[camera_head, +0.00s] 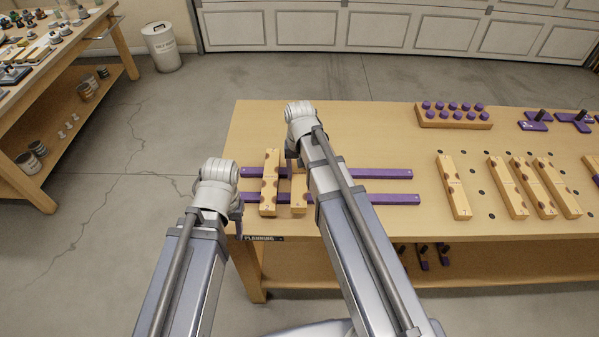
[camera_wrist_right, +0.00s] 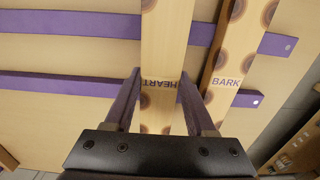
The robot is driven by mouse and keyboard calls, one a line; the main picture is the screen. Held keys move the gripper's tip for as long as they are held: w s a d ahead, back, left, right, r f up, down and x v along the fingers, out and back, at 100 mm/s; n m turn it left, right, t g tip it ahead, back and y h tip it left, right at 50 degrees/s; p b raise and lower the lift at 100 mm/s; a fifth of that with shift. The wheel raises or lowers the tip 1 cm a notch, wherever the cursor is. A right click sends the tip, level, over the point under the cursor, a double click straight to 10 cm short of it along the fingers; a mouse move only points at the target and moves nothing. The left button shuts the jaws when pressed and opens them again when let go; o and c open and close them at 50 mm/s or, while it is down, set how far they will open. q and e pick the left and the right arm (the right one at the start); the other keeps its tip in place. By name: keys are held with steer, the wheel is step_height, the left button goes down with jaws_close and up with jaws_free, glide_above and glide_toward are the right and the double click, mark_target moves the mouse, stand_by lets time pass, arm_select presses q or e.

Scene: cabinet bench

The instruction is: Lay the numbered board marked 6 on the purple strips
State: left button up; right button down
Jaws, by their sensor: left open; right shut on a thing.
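Two purple strips (camera_head: 372,173) (camera_head: 350,199) run left to right on the bench top. A wooden board (camera_head: 269,182), marked BARK in the right wrist view (camera_wrist_right: 227,83), lies across their left ends. My right gripper (camera_wrist_right: 158,85) is shut on a second board (camera_head: 299,194), marked HEART in the wrist view (camera_wrist_right: 165,50). This board is over both strips, beside the BARK board with a narrow gap; I cannot tell whether it touches the strips. Its number is not legible. My left gripper (camera_head: 238,217) is open near the bench's left front edge, with no board in it.
Several similar boards (camera_head: 453,187) lie on the right of the bench. A block with purple pegs (camera_head: 453,115) and purple pieces with dark posts (camera_head: 536,121) stand at the back right. The strips' right part is clear. A second bench (camera_head: 60,130) is far left.

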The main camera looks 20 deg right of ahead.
steer(key=shift+f+b, duration=0.8)
steer(key=shift+f, duration=0.05)
stand_by(1.5)
steer(key=shift+c, duration=0.7)
jaws_free()
steer(key=shift+r+p, duration=4)
